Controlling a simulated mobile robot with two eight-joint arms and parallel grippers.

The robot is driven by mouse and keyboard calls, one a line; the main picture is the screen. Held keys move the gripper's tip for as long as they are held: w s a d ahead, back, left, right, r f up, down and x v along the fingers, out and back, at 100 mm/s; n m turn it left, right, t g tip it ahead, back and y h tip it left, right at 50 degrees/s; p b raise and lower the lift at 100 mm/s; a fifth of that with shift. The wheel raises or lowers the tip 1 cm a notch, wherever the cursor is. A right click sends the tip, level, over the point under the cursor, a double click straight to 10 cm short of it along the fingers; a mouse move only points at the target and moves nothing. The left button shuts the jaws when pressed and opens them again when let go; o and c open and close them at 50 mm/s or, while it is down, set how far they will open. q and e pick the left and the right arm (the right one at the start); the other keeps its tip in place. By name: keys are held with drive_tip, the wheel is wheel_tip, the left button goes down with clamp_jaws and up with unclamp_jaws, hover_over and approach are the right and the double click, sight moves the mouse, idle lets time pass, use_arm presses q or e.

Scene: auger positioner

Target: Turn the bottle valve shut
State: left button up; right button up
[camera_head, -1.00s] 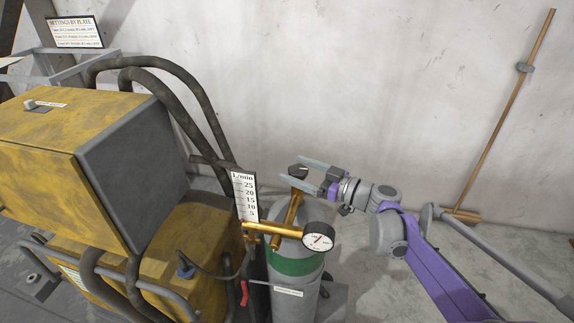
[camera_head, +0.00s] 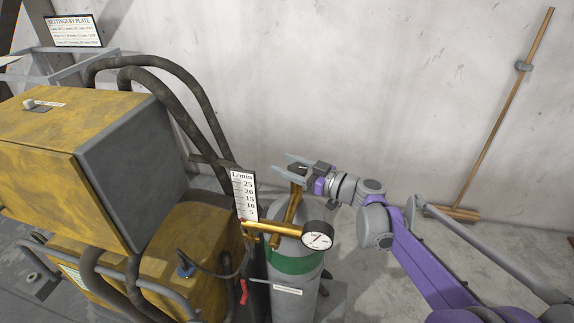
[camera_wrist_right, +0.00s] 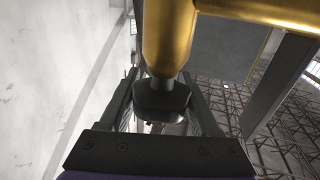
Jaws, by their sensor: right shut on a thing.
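The gas bottle (camera_head: 290,285) stands upright beside the yellow machine, grey with a green band. Brass fittings (camera_head: 291,205) rise from its top. The dark valve knob (camera_wrist_right: 162,98) sits on the end of the brass valve body in the right wrist view, between the two fingers. My right gripper (camera_head: 281,164) reaches in from the right at the bottle's top and is shut on the valve knob. In the head view the knob is mostly hidden by the gripper. My left gripper is not in view.
A round pressure gauge (camera_head: 317,235) and a L/min flow scale (camera_head: 245,195) stand close to the gripper. The yellow machine (camera_head: 70,160) with dark hoses (camera_head: 190,120) fills the left. A broom (camera_head: 500,120) leans on the wall at right. Floor right of the bottle is clear.

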drive_tip(key=shift+c, duration=0.6)
drive_tip(key=shift+w+r+m+t+h+p, duration=0.1)
drive_tip(key=shift+m+t+h+p, duration=0.2)
drive_tip(key=shift+m+t+h, duration=0.4)
drive_tip(key=shift+w+r+m+t+h+p, duration=0.1)
drive_tip(key=shift+m+t+h+p, duration=0.15)
drive_tip(key=shift+m+t+h, duration=0.4)
drive_tip(key=shift+w+d+m+t+h+p, duration=0.2)
drive_tip(key=shift+m+t+h+p, duration=0.4)
drive_tip(key=shift+t, duration=0.45)
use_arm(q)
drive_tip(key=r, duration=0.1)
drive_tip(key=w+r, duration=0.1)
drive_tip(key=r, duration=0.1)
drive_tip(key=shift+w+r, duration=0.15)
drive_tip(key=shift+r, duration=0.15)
use_arm(e)
drive_tip(key=shift+w+d+f+m+t+h, duration=0.1)
drive_tip(key=shift+d+f+m+t+h, duration=0.1)
drive_tip(key=shift+m+t+h, duration=0.3)
drive_tip(key=o, duration=1.4)
drive_tip(key=shift+c, duration=0.2)
drive_tip(key=shift+d, duration=0.1)
